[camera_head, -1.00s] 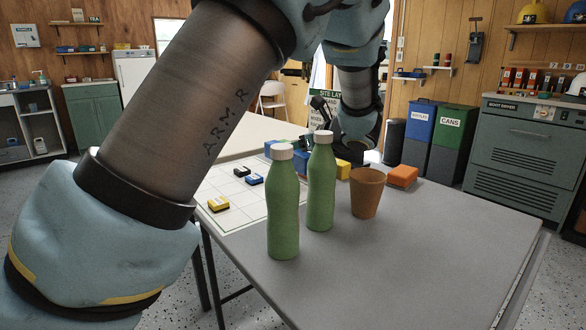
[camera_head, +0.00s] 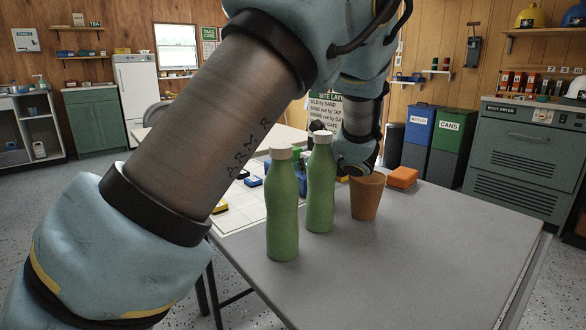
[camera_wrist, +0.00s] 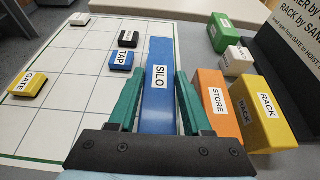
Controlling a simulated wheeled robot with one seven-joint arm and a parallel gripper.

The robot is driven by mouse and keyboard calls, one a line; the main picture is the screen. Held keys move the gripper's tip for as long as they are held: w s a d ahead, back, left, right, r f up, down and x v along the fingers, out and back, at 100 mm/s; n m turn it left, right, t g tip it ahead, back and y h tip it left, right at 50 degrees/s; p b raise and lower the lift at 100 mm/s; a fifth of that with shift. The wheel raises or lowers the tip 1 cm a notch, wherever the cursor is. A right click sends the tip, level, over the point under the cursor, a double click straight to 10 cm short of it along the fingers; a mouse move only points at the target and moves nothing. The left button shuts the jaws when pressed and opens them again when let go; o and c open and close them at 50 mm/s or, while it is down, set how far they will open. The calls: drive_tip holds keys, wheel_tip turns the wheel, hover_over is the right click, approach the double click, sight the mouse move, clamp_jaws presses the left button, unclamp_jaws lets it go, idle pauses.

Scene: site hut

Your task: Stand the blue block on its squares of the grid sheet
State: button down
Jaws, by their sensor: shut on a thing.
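The long blue block labelled SILO (camera_wrist: 158,102) is between the teal fingers of my gripper (camera_wrist: 159,78) in the wrist view. The fingers are shut on its two long sides. Its long side runs away from the wrist camera; I cannot tell whether it touches the surface below. The white grid sheet (camera_wrist: 63,62) spreads to its left. On the sheet are a small blue TAP block (camera_wrist: 121,61), a black block (camera_wrist: 129,38), a white block (camera_wrist: 80,19) and a yellow GATE block (camera_wrist: 29,84). In the head view, bottles and the cup hide my fingertips.
Right of the held block are an orange STORE block (camera_wrist: 207,78), a yellow RACK block (camera_wrist: 252,97), a white block (camera_wrist: 237,53) and a green block (camera_wrist: 219,36). Two green bottles (camera_head: 282,215) (camera_head: 320,195), a brown cup (camera_head: 367,198) and an orange brick (camera_head: 402,177) stand nearer.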

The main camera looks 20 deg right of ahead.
drive_tip(key=shift+f+b, duration=0.3)
drive_tip(key=shift+b, duration=0.1)
drive_tip(key=shift+c, duration=1.7)
unclamp_jaws()
drive_tip(key=shift+r+p, duration=0.75)
drive_tip(key=shift+p, duration=0.35)
drive_tip(key=v, duration=0.7)
drive_tip(key=shift+s, duration=0.25)
drive_tip(key=shift+r, duration=0.1)
